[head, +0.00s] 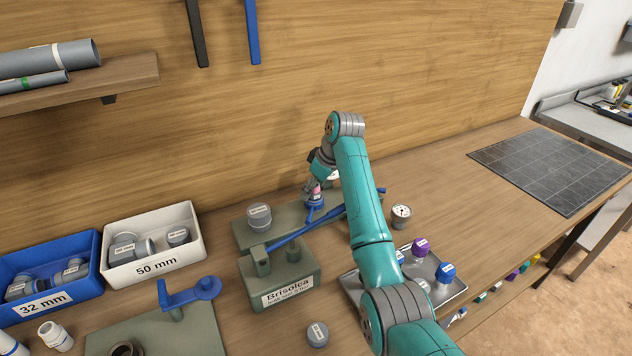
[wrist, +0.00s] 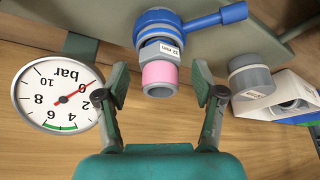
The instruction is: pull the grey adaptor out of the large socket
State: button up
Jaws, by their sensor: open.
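My gripper (wrist: 160,96) is open, its fingers spread either side of a pink-ended fitting (wrist: 159,73) in the wrist view, not touching it. This fitting has a grey labelled collar (wrist: 160,50) and sits in a blue valve body with a lever (wrist: 212,18). In the head view my gripper (head: 316,184) is at the same fitting, partly hidden by my arm. A larger grey fitting with a label (head: 260,216) stands upright on the green plate to the left; it also shows in the wrist view (wrist: 249,74), right of my gripper. I cannot tell which grey part sits in the large socket.
A pressure gauge (head: 401,213) stands to the right; it is left in the wrist view (wrist: 58,95). A white 50 mm bin (head: 153,243) and blue 32 mm bin (head: 44,283) stand left. A metal tray (head: 440,272) is right.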

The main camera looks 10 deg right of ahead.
jog(key=shift+f, duration=0.1)
grip_shut()
dwell(0.4)
jog(key=shift+r, duration=3.15)
dwell(0.5)
